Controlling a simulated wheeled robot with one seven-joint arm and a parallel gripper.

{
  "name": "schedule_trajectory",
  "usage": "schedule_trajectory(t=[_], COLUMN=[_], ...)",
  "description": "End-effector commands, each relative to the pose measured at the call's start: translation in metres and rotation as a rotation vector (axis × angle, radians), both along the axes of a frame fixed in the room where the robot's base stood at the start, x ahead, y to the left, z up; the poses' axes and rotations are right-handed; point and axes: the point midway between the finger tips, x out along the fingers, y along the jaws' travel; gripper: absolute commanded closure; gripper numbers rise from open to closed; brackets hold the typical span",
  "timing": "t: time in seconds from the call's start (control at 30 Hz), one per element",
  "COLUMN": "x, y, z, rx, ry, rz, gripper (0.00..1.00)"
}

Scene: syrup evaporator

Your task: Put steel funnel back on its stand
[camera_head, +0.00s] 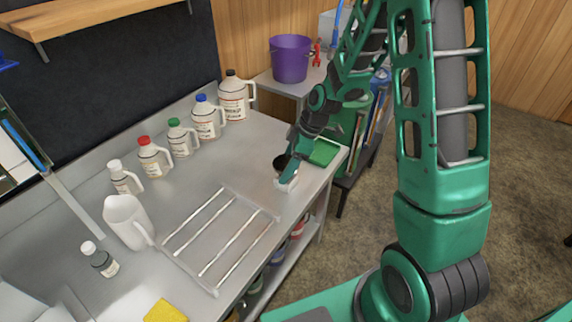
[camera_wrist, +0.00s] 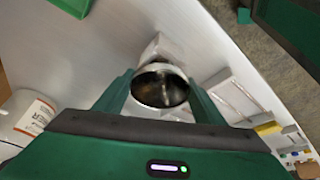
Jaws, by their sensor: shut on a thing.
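The steel funnel (camera_wrist: 161,86) is between my gripper's two green fingers (camera_wrist: 162,98) in the wrist view, with its round, dark mouth facing the camera. The fingers are shut on it from both sides. In the head view the funnel (camera_head: 281,162) shows as a small dark-mouthed cup at my gripper (camera_head: 291,166), near the bench's right end. A small pale block (camera_head: 287,182), which looks like the stand, is just below it. In the wrist view a pale block (camera_wrist: 163,47) shows behind the funnel. I cannot tell whether the funnel touches it; its lower part is hidden.
The steel bench (camera_head: 205,180) holds a row of capped jugs, such as a blue-capped one (camera_head: 207,118), along the back. A rod rack (camera_head: 220,238) and a white pitcher (camera_head: 127,221) stand left of my gripper.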

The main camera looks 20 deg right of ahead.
Motion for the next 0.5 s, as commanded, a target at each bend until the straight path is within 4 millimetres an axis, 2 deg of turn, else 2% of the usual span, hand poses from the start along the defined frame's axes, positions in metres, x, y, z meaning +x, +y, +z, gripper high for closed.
schedule_trajectory(t=[0.23, 0.27, 0.33, 0.5], x=[0.0000, 0.0000, 0.0000, 0.0000], y=[0.0000, 0.0000, 0.0000, -0.0001], z=[0.0001, 0.0001, 0.0001, 0.0002], rx=[0.000, 0.000, 0.000, 0.000], ry=[0.000, 0.000, 0.000, 0.000], rz=[0.000, 0.000, 0.000, 0.000], gripper=[0.59, 0.32, 0.15, 0.15])
